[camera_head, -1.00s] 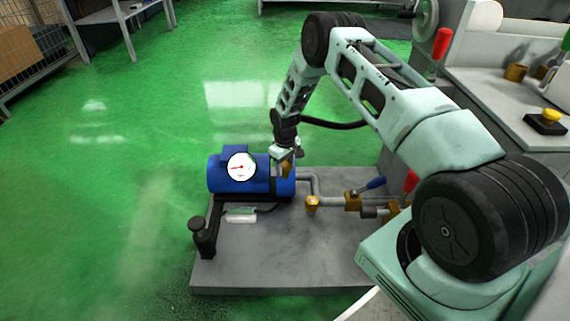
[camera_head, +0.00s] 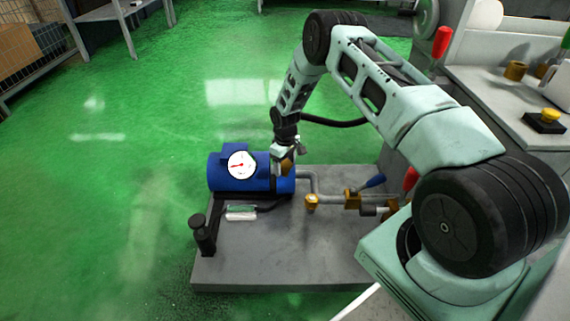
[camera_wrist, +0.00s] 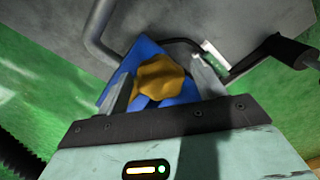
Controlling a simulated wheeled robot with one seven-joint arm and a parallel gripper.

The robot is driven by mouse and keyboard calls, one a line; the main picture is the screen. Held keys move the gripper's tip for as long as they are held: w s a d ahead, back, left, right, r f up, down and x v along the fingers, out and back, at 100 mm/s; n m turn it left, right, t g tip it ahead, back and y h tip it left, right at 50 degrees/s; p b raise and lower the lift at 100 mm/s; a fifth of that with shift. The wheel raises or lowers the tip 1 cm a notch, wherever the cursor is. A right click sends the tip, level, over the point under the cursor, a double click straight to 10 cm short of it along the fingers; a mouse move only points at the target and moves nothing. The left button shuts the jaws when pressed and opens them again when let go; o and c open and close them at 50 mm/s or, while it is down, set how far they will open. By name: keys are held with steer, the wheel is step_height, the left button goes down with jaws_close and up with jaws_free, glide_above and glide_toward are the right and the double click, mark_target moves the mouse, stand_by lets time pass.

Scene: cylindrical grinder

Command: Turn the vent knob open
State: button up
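The vent knob (camera_wrist: 160,80) is a brass-coloured, lobed knob on the blue tank (camera_head: 217,174). In the head view the knob (camera_head: 287,167) shows at the tank's right end, just below my gripper (camera_head: 284,156). The knob's stem and the exact finger contacts are hidden.
A white dial gauge (camera_head: 242,165) faces forward on the tank. A grey pipe (camera_head: 316,184) runs right to brass fittings and a blue-handled valve (camera_head: 374,182). A black hand pump (camera_head: 203,235) stands front left on the grey base plate (camera_head: 285,270).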

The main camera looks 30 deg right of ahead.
mark_target(285, 163)
step_height(285, 163, up, 17)
steer(key=p, duration=0.5)
steer(key=shift+r, duration=0.2)
stand_by(0.3)
steer(key=s+a+r+n, duration=0.1)
steer(key=s+a+r, duration=0.35)
steer(key=a, duration=0.35)
steer(key=s+a+r+y, duration=0.1)
steer(key=s+a+r, duration=0.2)
steer(key=a+r, duration=0.35)
steer(key=s+a+r+n, duration=0.1)
steer(key=s+a+r, duration=0.35)
steer(key=a, duration=0.35)
steer(key=s+a+r+n, duration=0.1)
steer(key=s+a+r, duration=0.15)
steer(key=s, duration=0.65)
steer(key=s+a+r, duration=0.2)
steer(key=s+r, duration=0.1)
steer(key=s, duration=0.6)
steer(key=s+a+r+n, duration=0.1)
steer(key=s+a+r, duration=0.1)
steer(key=s, duration=0.7)
step_height(285, 163, up, 28)
steer(key=p, duration=2.7)
steer(key=shift+w, duration=0.15)
